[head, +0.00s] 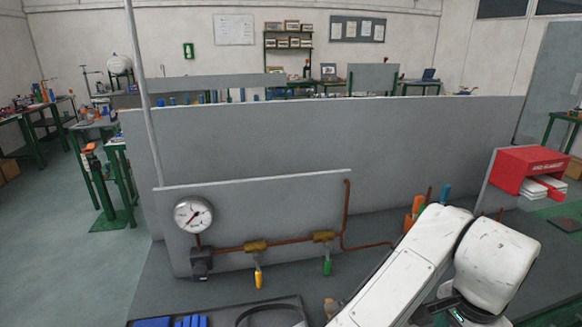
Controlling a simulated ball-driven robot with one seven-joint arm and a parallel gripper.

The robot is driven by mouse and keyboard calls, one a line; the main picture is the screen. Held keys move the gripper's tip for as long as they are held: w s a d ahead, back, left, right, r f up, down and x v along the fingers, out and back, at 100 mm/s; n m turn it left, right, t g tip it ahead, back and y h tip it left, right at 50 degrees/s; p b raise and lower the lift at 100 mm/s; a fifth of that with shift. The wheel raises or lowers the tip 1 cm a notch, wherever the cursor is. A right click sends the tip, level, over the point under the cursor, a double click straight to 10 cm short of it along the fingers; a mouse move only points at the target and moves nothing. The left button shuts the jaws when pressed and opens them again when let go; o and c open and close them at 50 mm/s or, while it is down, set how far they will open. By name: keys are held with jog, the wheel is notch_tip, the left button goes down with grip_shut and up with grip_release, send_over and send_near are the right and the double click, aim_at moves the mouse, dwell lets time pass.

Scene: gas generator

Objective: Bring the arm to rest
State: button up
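My white arm reaches up from the bottom right of the head view, in front of the bench. Its links cover part of the bench's right side. My gripper is not visible in this view. The bench (170,287) carries a grey panel (290,202) with a round pressure gauge (193,214), a copper pipe (347,215) and brass valves. One valve has a yellow handle (259,279) and the other a green handle (327,267); both handles hang down.
A dark tray (290,303) with blue items (190,321) lies at the bottom edge. A red box (530,168) with white sheets stands at the right. An orange holder (416,207) is close behind my arm. A tall grey partition (330,140) closes off the back.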

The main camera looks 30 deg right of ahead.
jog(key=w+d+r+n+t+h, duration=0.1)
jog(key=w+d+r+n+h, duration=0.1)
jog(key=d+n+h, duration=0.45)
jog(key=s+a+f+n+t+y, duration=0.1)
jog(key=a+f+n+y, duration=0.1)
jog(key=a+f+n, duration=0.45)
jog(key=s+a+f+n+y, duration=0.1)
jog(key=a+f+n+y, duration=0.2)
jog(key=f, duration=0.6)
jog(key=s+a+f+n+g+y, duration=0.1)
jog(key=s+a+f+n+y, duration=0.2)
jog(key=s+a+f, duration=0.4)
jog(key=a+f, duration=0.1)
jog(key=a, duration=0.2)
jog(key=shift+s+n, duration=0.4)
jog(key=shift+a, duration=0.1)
